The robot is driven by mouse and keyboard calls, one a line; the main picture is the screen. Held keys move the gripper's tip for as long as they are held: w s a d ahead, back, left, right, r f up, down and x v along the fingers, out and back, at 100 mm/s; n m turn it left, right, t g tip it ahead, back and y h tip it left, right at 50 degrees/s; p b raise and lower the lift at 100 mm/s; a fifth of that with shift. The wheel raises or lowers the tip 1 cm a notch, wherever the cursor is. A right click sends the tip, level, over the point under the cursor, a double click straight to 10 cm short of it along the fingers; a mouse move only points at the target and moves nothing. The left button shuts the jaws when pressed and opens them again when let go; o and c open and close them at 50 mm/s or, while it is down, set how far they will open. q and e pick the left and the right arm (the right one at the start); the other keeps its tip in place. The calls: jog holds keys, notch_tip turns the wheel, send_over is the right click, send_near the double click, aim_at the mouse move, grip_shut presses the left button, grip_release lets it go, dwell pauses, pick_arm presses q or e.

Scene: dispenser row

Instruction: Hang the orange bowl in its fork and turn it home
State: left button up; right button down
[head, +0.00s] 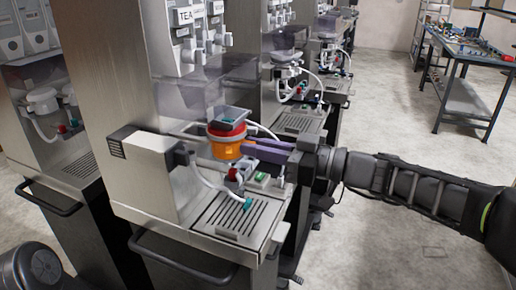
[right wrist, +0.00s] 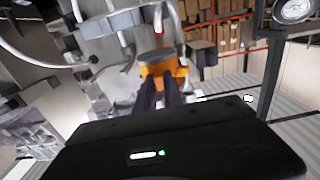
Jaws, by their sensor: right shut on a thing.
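The orange bowl (head: 226,151) is at the middle dispenser in the head view, below a red ring (head: 227,130) and a clear hopper, above the drip grille (head: 236,214). My right gripper (head: 247,148) reaches in from the right and is shut on the bowl's right side. In the right wrist view the orange bowl (right wrist: 153,71) sits between the dark fingertips (right wrist: 160,88). The fork cannot be made out clearly around the bowl, so I cannot tell how the bowl sits in it. My left gripper is out of view.
A white-and-black box (head: 143,150) juts from the dispenser left of the bowl. A pale hose (head: 203,178) curves below it. More dispensers (head: 298,75) stand behind in a row. A workbench (head: 465,75) is at the back right, with open floor before it.

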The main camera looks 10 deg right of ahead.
aim_at(229, 142)
jog(key=shift+a, duration=0.1)
jog(key=shift+b+x, duration=0.75)
jog(key=shift+x, duration=0.3)
jog(key=shift+w+a, duration=0.25)
jog(key=shift+a, duration=0.05)
jog(key=shift+w+a+b, duration=0.1)
jog(key=shift+a+b, duration=0.05)
jog(key=shift+b, duration=0.15)
jog(key=shift+b+x, duration=0.65)
jog(key=shift+x, duration=0.65)
jog(key=shift+b, duration=0.65)
jog(key=shift+a, duration=0.1)
